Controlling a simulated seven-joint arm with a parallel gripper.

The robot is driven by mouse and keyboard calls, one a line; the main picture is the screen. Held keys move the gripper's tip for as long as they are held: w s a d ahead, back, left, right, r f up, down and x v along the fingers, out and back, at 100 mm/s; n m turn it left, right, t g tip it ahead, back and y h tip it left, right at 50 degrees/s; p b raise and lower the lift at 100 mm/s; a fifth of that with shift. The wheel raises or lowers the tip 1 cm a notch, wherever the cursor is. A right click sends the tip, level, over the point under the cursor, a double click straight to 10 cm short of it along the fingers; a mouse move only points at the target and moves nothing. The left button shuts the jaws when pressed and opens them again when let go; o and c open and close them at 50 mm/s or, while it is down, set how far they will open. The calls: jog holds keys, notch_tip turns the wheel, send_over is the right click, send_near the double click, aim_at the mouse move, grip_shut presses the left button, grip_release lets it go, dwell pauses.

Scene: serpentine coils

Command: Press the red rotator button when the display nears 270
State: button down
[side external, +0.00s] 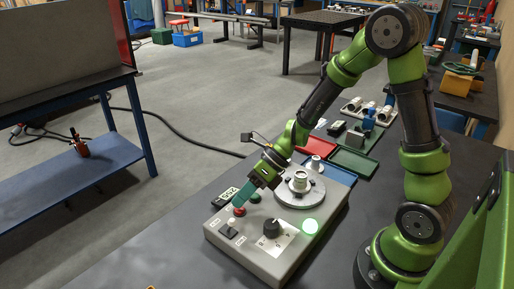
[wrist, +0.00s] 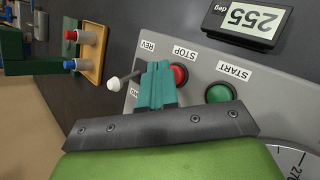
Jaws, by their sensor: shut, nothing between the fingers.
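The red button (wrist: 180,75), labelled STOP, sits on a grey control box (side external: 258,254). In the side external view the red button (side external: 239,212) shows just below my fingertips. The display (wrist: 247,17) reads 255 deg in the wrist view. My gripper (wrist: 157,83) is shut and empty, its teal fingers pointing down at the panel. In the wrist view the fingertips are just left of the red button and overlap its edge; whether they touch it I cannot tell. The round turntable (side external: 299,192) carries a white fitting on the box's far side.
A green START button (wrist: 219,94) is right of the red one. A white-tipped toggle lever (wrist: 115,84) stands left of the fingers. The box also has a black knob (side external: 271,227) and a lit green lamp (side external: 310,225). Red, green and blue trays lie behind it.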

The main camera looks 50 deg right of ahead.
aim_at(243, 207)
jog(key=shift+f, duration=0.55)
dwell(0.4)
jog(key=shift+r, duration=1)
jog(key=shift+r, duration=2.5)
